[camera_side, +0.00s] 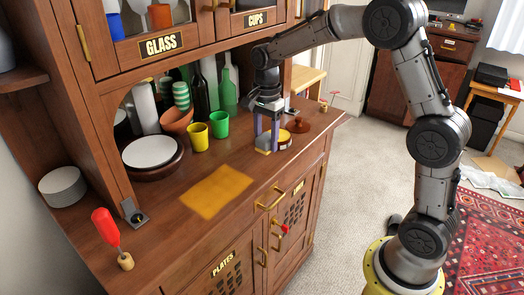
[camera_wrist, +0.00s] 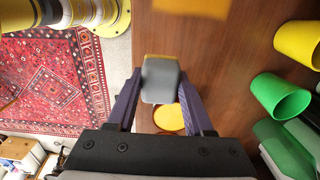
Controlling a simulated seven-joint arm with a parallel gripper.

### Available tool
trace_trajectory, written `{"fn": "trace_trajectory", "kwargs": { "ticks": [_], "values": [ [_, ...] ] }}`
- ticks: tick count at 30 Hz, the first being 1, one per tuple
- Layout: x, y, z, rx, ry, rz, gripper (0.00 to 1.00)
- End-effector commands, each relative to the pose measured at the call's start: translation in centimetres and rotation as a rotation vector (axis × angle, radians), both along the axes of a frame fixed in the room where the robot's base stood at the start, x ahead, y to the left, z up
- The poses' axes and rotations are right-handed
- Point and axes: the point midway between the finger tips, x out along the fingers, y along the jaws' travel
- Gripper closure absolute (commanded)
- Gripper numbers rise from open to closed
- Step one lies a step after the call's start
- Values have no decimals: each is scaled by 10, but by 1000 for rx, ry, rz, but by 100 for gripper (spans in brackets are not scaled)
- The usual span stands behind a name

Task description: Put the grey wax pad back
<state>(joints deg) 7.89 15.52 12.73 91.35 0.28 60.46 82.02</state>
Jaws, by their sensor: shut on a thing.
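My gripper (camera_side: 266,146) is over the right part of the wooden counter, pointing down. In the wrist view its two purple fingers (camera_wrist: 160,76) are shut on the grey wax pad (camera_wrist: 160,84), a grey block with a yellow edge. An open round tin (camera_side: 285,142) with a yellow-orange filling is just right of the fingers; the filling also shows behind the pad in the wrist view (camera_wrist: 169,118).
A brown lid (camera_side: 298,125) lies beyond the tin. A yellow cloth (camera_side: 217,191) lies flat on the counter to the left. Yellow (camera_side: 197,137) and green (camera_side: 219,124) cups stand behind. A red-handled tool (camera_side: 105,227) stands at the front left. Counter around the cloth is clear.

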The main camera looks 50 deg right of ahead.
Motion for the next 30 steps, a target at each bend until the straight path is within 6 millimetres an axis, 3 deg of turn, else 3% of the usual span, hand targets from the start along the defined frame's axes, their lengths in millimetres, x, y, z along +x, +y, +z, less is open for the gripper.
{"fn": "trace_trajectory", "kwargs": {
  "ticks": [8, 14, 28, 29, 30],
  "values": [
    [17, -2, -21, 0, 2, 0, 93],
    [15, -2, -46, 0, 2, 0, 93],
    [15, -2, -53, 0, 0, 0, 93],
    [15, -2, -52, 0, 0, 0, 43],
    [15, -2, -52, 0, 0, 0, 36]
  ]
}}
